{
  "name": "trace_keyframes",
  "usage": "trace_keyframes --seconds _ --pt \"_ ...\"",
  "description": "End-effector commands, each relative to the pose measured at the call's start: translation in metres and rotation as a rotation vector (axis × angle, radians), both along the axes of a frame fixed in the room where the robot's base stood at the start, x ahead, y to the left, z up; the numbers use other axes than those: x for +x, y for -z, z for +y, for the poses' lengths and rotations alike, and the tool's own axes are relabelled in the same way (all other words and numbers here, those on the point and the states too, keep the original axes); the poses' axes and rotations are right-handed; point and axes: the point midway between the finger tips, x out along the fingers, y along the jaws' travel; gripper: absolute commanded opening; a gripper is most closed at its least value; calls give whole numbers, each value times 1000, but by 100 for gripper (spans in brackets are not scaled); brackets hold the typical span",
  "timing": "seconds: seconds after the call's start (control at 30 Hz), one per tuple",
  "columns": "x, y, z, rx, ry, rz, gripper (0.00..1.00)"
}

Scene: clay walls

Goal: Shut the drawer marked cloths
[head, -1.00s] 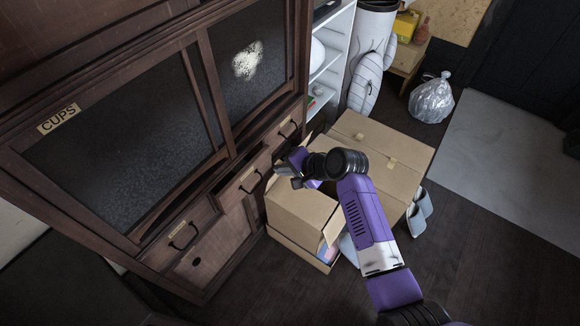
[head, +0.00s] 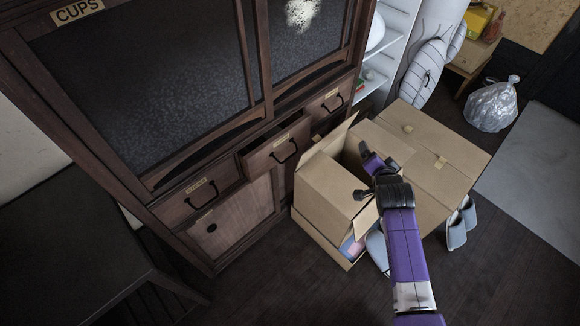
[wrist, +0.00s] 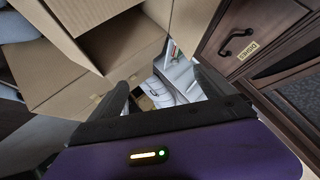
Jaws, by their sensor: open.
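The dark wooden cabinet has a row of three labelled drawers in the head view. The middle drawer (head: 272,155) sticks out a little, with a black handle. The left drawer (head: 197,200) and right drawer (head: 328,106) look flush.
An open cardboard box (head: 332,190) with raised flaps stands close before the cabinet, and a closed carton (head: 440,150) is beside it. Grey slippers (head: 458,228) lie on the floor at right. A dark table (head: 70,255) is at left.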

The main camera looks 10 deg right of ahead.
Motion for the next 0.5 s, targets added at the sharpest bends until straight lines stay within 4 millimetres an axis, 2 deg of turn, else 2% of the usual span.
trace_keyframes --seconds 0.03,0.1,0.17,0.23,0.37,0.5 --pt "4 9 -9 -96 -11 -53 93" --pt "12 3 -10 -230 -54 -135 93" --pt "18 -5 -4 -336 -111 -206 93" --pt "25 -11 15 -446 -205 -285 93" --pt "30 -16 72 -600 -439 -415 93" --pt "21 -12 144 -679 -722 -516 93"
